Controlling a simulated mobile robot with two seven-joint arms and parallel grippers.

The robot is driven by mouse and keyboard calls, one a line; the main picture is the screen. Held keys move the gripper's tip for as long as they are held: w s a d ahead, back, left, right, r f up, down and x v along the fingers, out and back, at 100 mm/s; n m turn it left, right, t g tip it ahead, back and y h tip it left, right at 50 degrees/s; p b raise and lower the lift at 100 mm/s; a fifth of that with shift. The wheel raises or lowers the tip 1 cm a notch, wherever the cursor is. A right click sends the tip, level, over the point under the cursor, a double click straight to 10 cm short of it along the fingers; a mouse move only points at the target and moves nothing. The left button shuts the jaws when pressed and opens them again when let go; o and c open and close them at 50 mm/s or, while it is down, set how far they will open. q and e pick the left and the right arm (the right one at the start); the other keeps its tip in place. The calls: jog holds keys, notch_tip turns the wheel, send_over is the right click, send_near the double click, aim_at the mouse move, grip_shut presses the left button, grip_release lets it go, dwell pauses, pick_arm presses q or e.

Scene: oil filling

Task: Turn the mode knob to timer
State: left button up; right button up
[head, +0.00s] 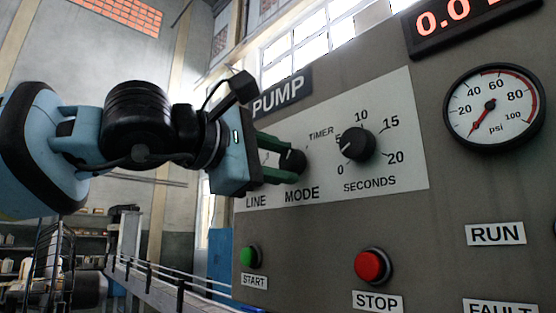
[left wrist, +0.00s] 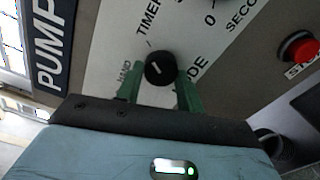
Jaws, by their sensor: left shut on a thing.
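The black mode knob (head: 293,161) sits on the pump panel above the word MODE. My left gripper (head: 276,160) reaches it from the left, with its green fingers on either side of the knob and shut on it. In the left wrist view the knob (left wrist: 160,68) lies between the tips of the green fingers (left wrist: 160,80). A short white mark shows on its face, slanting up-left in that view; I cannot tell exactly which label it points at. The TIMER label (head: 321,133) is up and right of the knob. My right gripper is not in view.
A seconds dial (head: 358,145) stands close to the right of the mode knob. Below are a green start button (head: 250,256) and a red stop button (head: 372,265). A psi gauge (head: 492,107) and a red display (head: 465,20) are at the right.

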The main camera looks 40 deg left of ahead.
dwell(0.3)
pick_arm(q)
jog(key=o, duration=1)
jog(key=s, duration=0.7)
jog(key=shift+s+a, duration=0.3)
jog(key=shift+s, duration=0.1)
